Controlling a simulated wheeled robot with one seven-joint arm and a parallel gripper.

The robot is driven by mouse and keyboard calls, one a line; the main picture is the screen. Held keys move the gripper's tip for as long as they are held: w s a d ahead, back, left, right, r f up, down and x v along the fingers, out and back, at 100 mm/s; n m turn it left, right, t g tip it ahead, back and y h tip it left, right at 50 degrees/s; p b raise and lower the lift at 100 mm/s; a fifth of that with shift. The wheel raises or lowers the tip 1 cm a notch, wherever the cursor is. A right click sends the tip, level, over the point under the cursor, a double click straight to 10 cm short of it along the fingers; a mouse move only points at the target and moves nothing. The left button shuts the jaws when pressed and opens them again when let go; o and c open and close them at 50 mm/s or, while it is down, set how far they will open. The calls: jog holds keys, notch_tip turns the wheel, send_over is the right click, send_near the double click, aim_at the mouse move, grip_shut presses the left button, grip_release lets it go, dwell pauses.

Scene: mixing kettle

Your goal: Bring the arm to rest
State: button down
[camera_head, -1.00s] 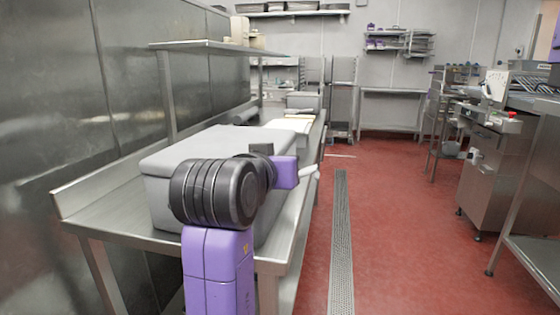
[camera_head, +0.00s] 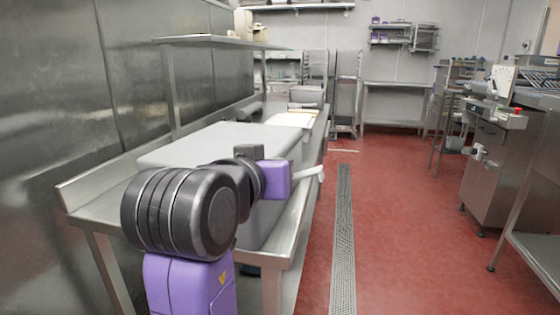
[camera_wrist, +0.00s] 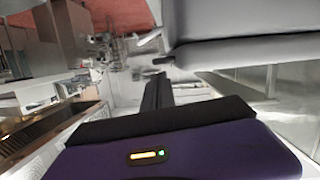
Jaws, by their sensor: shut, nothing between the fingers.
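My arm, purple with a dark ribbed joint, rises at the lower left of the head view and bends away over the bench. My gripper shows in the wrist view as dark fingers (camera_wrist: 157,92) together in one narrow bar, with nothing held. In the head view the fingers cannot be made out beyond my arm's purple end part.
A steel bench (camera_head: 100,189) runs along the left wall, with a large grey box (camera_head: 205,143) on it beside my arm. A shelf (camera_head: 215,42) hangs above. Red floor with a drain grate (camera_head: 343,240) lies open at right. Steel equipment (camera_head: 500,165) stands far right.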

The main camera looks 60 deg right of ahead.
jog(key=shift+s+a+r, duration=0.2)
jog(key=shift+a+r, duration=0.1)
jog(key=shift+a, duration=0.35)
